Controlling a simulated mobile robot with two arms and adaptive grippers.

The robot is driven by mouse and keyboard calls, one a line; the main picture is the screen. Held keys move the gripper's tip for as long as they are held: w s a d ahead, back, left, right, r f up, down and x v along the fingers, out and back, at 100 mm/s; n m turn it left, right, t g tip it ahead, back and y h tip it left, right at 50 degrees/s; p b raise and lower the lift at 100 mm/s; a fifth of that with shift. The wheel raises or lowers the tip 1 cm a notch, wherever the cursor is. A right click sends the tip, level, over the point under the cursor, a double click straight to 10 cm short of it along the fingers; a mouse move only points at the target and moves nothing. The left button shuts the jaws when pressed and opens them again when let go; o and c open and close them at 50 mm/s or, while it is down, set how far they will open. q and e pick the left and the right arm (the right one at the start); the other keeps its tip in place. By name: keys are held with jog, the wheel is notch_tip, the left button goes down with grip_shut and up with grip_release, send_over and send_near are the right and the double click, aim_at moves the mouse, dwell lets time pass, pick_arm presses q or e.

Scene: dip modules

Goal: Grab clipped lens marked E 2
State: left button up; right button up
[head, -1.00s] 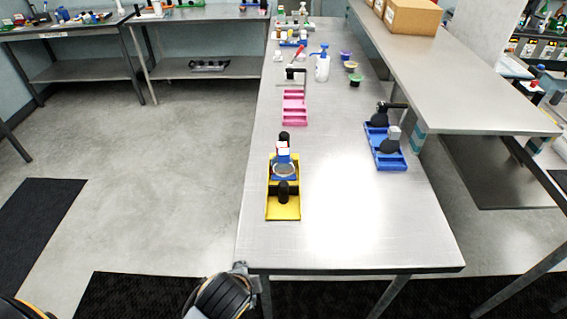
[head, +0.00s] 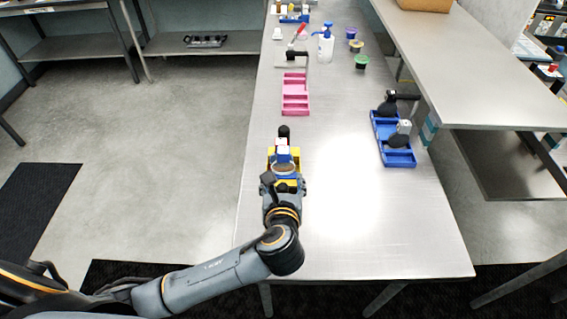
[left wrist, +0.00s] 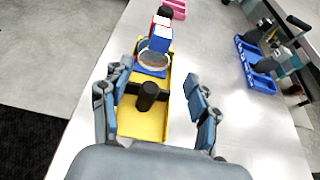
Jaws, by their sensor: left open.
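A round lens in a blue clip with a white top (head: 284,154) sits in the yellow tray (head: 271,156) near the table's left edge. In the left wrist view the lens (left wrist: 153,62) lies ahead, with its blue clip (left wrist: 160,44) standing behind it. I cannot read any marking on it. My left gripper (head: 283,182) is over the near part of the tray. In the left wrist view its fingers (left wrist: 159,84) are spread wide and empty, short of the lens. A black upright knob (left wrist: 148,95) stands between them. My right gripper is not in view.
A black-topped piece (head: 284,131) stands at the tray's far end. A pink tray (head: 295,104) lies beyond it. A blue tray (head: 399,158) with dark pieces is at the right, near a raised shelf (head: 480,95). The table middle is clear.

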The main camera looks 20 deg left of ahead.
aim_at(283, 159)
pick_arm(q)
jog(key=x, duration=0.6)
jog(key=shift+p, duration=0.35)
jog(key=shift+w+a+f, duration=0.1)
jog(key=shift+w+f, duration=0.05)
jog(key=shift+w, duration=0.15)
jog(key=shift+w+a+p, duration=0.1)
jog(key=shift+w+p, duration=0.25)
jog(key=shift+p, duration=0.05)
jog(key=p+x, duration=0.1)
jog(key=x, duration=0.3)
jog(key=shift+f, duration=0.25)
jog(key=shift+s, duration=0.1)
grip_shut()
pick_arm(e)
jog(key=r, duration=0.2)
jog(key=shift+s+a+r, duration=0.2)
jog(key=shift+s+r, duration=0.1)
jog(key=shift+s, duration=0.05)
